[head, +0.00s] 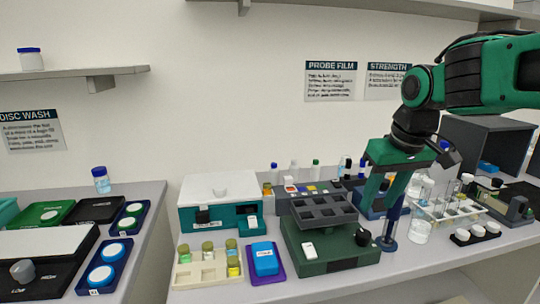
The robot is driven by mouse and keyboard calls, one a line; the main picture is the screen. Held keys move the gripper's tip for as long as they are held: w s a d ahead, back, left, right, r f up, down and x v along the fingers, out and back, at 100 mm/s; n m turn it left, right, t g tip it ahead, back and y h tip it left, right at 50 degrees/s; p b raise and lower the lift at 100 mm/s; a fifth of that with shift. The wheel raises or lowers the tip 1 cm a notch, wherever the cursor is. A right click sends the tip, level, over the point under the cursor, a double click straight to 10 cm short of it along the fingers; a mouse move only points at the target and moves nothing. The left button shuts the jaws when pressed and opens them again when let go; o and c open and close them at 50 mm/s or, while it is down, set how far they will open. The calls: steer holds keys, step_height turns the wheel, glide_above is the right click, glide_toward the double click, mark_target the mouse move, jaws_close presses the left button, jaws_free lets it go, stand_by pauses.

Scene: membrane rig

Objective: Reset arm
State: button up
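My arm reaches in from the right edge of the head view, and my gripper (382,202) points down over the right part of the bench. Its two green fingers look apart, with a gap between them. A dark blue post (389,236) on a round foot stands just below the fingers. I cannot tell whether they touch it. No held thing is clear between the fingers. A green device (318,258) with a dark sample tray (322,211) on top stands left of my gripper.
A white rack with glassware (445,212) and a beaker (420,232) stand close to the right. A white-and-teal box (220,195), a vial tray (207,268) and a blue-lidded box (265,259) stand left. A shelf (75,72) hangs upper left. A gap separates the benches.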

steer(key=s+d+f+m+g, duration=0.1)
steer(key=s+d+f+m, duration=0.2)
steer(key=s, duration=0.5)
steer(key=s+d+f+m+g, duration=0.1)
steer(key=s+d+f+m, duration=0.1)
steer(key=s+d+f, duration=0.4)
steer(key=s+d+f+m+g, duration=0.1)
steer(key=s+d+f+m, duration=0.2)
steer(key=s+d, duration=0.4)
steer(key=s+f, duration=0.1)
steer(key=s, duration=0.2)
steer(key=shift+d+f+m+h, duration=0.3)
steer(key=shift+d+f, duration=0.05)
steer(key=shift+d, duration=0.05)
steer(key=shift+s, duration=0.1)
